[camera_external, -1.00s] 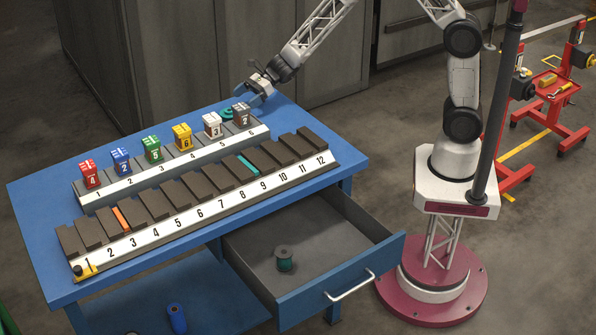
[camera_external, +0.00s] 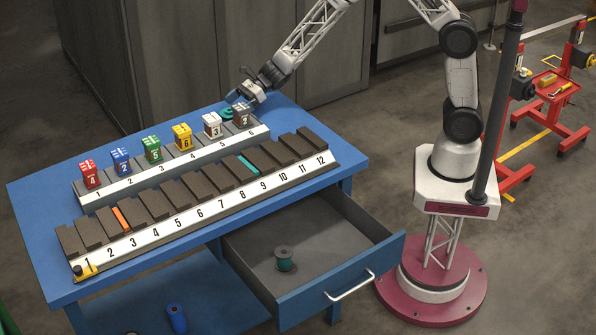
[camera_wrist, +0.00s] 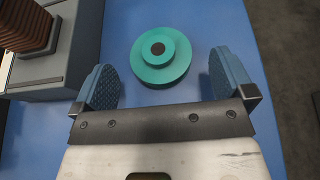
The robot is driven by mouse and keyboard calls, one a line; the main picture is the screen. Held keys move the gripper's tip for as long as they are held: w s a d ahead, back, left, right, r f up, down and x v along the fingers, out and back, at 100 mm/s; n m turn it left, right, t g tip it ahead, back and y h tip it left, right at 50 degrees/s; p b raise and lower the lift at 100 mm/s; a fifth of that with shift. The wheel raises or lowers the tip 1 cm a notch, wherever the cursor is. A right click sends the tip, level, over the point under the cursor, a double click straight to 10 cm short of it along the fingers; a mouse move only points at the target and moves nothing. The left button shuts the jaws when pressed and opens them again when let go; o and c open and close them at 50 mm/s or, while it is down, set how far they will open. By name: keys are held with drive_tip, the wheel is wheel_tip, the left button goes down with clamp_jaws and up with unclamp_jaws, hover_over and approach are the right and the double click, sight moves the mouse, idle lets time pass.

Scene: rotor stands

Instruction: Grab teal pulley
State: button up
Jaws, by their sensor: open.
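The teal pulley (camera_wrist: 161,72) lies flat on the blue table in the wrist view, a stepped disc with a dark centre hole. It also shows in the external view (camera_external: 225,113), partly hidden beside the grey block and my gripper. My gripper (camera_wrist: 162,83) is open, its two blue textured pads apart. The pulley lies just ahead of and between the lines of the pads, not gripped. In the external view my gripper (camera_external: 240,98) is low over the back right of the table.
Several coloured blocks line that rack. A longer slotted rack (camera_external: 205,217) lies in front. The table's edge is near the gripper.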

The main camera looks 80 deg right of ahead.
drive_tip(key=shift+x, duration=1.85)
drive_tip(key=c, duration=1.1)
drive_tip(key=shift+r, duration=0.15)
drive_tip(key=shift+r, duration=0.45)
wheel_tip(320, 180, up, 3)
drive_tip(key=shift+s+f, duration=0.2)
drive_tip(key=s, duration=0.5)
drive_tip(key=s+d, duration=0.1)
drive_tip(key=s, duration=0.4)
drive_tip(key=s+d+r, duration=0.1)
drive_tip(key=s, duration=0.4)
drive_tip(key=shift+s+r, duration=0.1)
drive_tip(key=shift+s, duration=0.15)
drive_tip(key=shift+w, duration=0.1)
